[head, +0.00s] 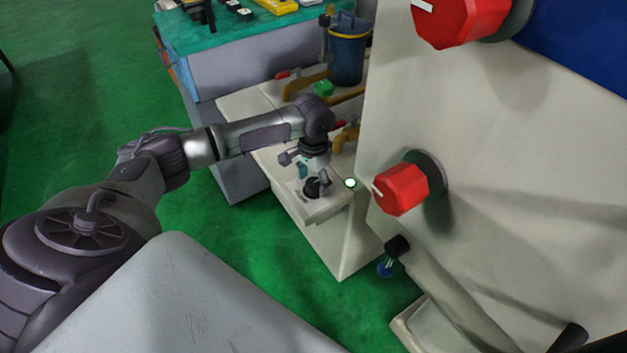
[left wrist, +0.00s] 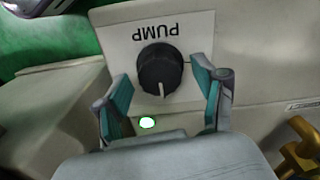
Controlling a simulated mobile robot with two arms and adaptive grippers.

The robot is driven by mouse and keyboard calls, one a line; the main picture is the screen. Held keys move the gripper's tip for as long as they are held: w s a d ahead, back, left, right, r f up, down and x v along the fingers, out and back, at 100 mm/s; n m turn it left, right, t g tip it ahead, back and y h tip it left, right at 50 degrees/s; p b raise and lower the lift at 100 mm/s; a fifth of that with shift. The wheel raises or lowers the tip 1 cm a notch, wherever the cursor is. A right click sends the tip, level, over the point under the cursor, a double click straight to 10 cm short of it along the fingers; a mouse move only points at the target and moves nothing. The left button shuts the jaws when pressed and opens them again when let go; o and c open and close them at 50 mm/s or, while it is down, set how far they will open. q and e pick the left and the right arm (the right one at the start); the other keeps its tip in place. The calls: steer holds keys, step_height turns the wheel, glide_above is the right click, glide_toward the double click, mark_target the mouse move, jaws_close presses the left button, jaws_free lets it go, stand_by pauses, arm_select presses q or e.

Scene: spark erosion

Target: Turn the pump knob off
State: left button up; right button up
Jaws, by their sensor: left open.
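The pump knob (left wrist: 160,70) is black and round with a pale pointer line, on a white plate (left wrist: 190,35) marked PUMP, upside down in the left wrist view. The pointer faces the bottom of that view. My left gripper (left wrist: 165,100) is open, with one teal-padded finger on each side of the knob; I cannot tell whether they touch it. In the head view my left gripper (head: 312,180) is over the small panel at the end of the pale cabinet, and the knob is partly hidden. A white-green lit lamp (left wrist: 148,123) is beside the knob. My right gripper is not in view.
A large pale machine panel with red knobs (head: 402,188) stands close on the right. Yellow pipes (head: 305,84) with red-handled valves and a blue bucket (head: 348,55) are behind the panel. A teal-topped workbench (head: 230,30) is at the back.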

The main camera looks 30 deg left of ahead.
arm_select(q)
steer(key=shift+f, duration=0.1)
steer(key=c, duration=1.1)
steer(key=shift+p, duration=0.45)
steer(key=shift+c, duration=0.2)
steer(key=n+p, duration=0.2)
steer(key=p, duration=0.1)
steer(key=r+n+p, duration=0.1)
steer(key=n+p, duration=0.1)
steer(key=p, duration=0.2)
steer(key=shift+d+p, duration=0.1)
steer(key=shift+p, duration=0.2)
steer(key=n+p, duration=0.6)
steer(key=p, duration=0.1)
steer(key=shift+f+n, duration=0.2)
steer(key=shift+n, duration=0.1)
steer(key=n+p, duration=0.3)
steer(key=shift+f+n, duration=0.1)
steer(key=shift+n, duration=0.2)
steer(key=shift+f+n+p, duration=0.1)
steer(key=shift+n+p, duration=0.85)
steer(key=shift+n, duration=0.85)
steer(key=shift+w, duration=0.1)
